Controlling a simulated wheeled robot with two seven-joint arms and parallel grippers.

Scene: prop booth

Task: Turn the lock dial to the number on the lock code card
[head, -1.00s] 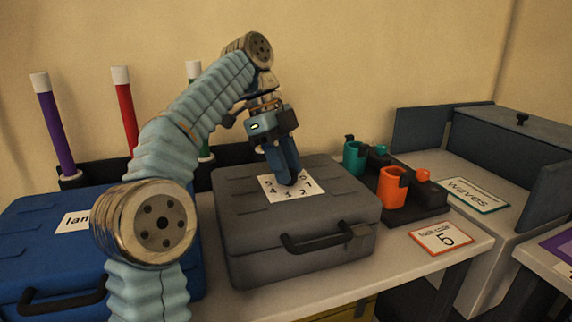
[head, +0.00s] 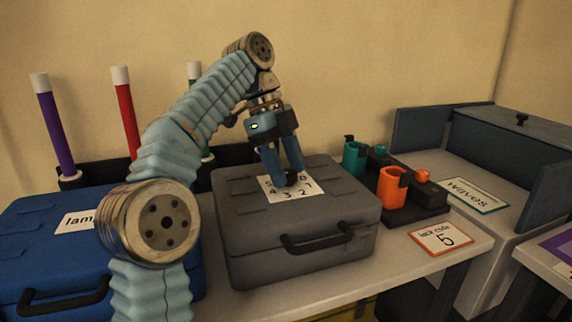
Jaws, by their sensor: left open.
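The lock dial is on top of the grey case (head: 240,235). It is a small dark knob (head: 291,177) in a white number sheet (head: 312,191), partly hidden by my left gripper. My left gripper (head: 289,184) is open and points down, with its fingers either side of the knob. Whether they touch it I cannot tell. Several digits show along the sheet's near edge, small and hard to read. The orange-edged lock code card (head: 441,238) lies right of the case and shows a 5. My right gripper is not in view.
A blue case (head: 70,270) stands at the left. Purple (head: 55,130) and red (head: 127,120) rods stand behind. A dark tray with a teal cup (head: 355,155) and an orange cup (head: 392,187) is right of the grey case. A "waves" bin (head: 475,195) stands further right.

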